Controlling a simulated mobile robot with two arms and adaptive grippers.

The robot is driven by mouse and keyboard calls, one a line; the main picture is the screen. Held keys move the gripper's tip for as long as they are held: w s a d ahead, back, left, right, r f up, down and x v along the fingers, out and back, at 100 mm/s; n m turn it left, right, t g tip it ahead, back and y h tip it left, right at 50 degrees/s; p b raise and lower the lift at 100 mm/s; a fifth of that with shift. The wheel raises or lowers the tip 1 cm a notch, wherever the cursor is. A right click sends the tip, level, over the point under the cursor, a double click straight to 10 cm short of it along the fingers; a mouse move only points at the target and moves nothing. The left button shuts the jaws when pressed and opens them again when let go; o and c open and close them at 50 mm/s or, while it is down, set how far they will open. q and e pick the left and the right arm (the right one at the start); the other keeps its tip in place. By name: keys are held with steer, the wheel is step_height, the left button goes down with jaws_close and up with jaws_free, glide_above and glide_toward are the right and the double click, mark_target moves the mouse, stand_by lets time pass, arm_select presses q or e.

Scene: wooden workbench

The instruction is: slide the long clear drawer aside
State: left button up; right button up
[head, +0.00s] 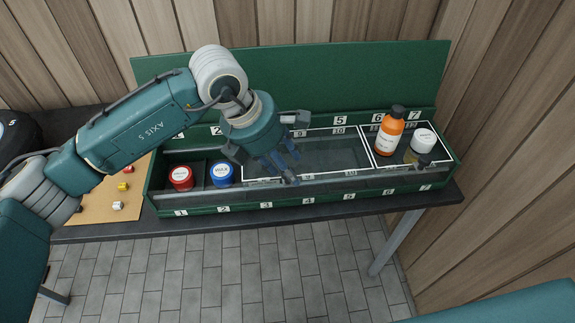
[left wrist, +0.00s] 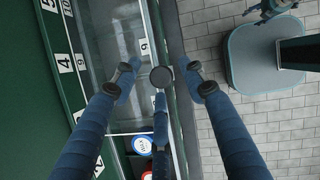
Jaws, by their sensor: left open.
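The long clear drawer (head: 335,155), edged in white, lies in the middle of the green organizer (head: 300,85). Its transparent floor also shows in the left wrist view (left wrist: 112,60). My left gripper (head: 285,162) is over the drawer's left part, fingers pointing down towards the front edge. It is open, with fingers spread on both sides of a dark round knob (left wrist: 161,77) in the left wrist view. I cannot tell whether any finger touches the knob. The gripper hides part of the drawer's left end in the head view.
A red jar (head: 181,177) and a blue jar (head: 222,173) stand left of the drawer. Small colored blocks (head: 123,186) lie on a brown board.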

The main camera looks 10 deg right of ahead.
arm_select(q)
steer(key=v, duration=1.1)
steer(key=shift+s+f, duration=0.1)
